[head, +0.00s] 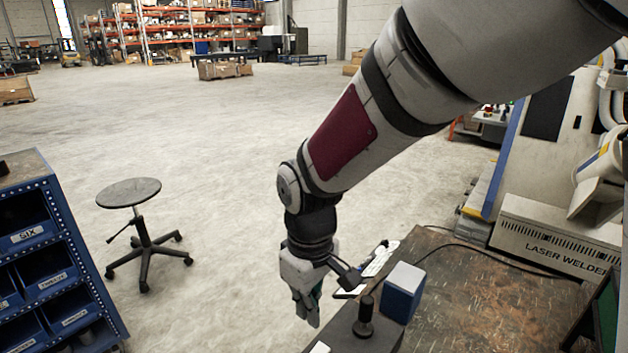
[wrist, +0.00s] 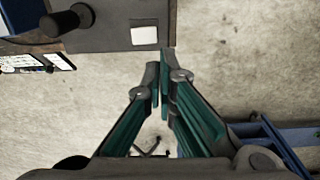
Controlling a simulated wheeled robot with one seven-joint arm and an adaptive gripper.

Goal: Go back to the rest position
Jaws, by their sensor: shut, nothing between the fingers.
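My gripper (head: 308,312) hangs pointing down in the head view, beside the near left edge of the workbench (head: 470,285). In the wrist view my gripper (wrist: 160,72) has its green-lined fingers brought together at the tips, with nothing held between them. The bench edge lies just beyond the fingertips there, with concrete floor below them. The microscope is not clearly identifiable in either view.
A stool (head: 130,194) and a blue bin rack (head: 52,270) stand left. A laser welder (head: 560,245) stands right. Open floor lies behind.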

